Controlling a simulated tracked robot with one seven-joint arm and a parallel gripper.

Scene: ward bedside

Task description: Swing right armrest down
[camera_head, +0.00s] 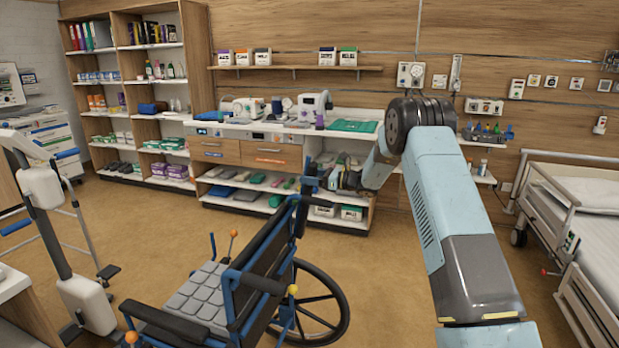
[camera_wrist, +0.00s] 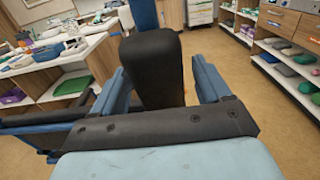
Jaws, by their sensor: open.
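The wheelchair (camera_head: 255,275) stands on the floor at the lower middle of the head view, with a blue frame, a grey padded seat and a large black wheel. Its raised armrest, a dark upright piece (camera_head: 300,220), stands at the wheel side nearest my arm. My gripper (camera_head: 318,180) is at the top of this armrest, small and partly hidden there. In the wrist view my gripper (camera_wrist: 162,85) is open, with a blue finger on each side of the black armrest pad (camera_wrist: 152,62). Gaps show beside the pad, wider on the right.
A counter (camera_head: 345,140) with devices and open shelves stands behind the wheelchair. A bed (camera_head: 585,235) is at the right. A white lift-like frame (camera_head: 60,235) stands at the left. Brown floor (camera_head: 400,290) is clear between wheelchair and bed, below my arm.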

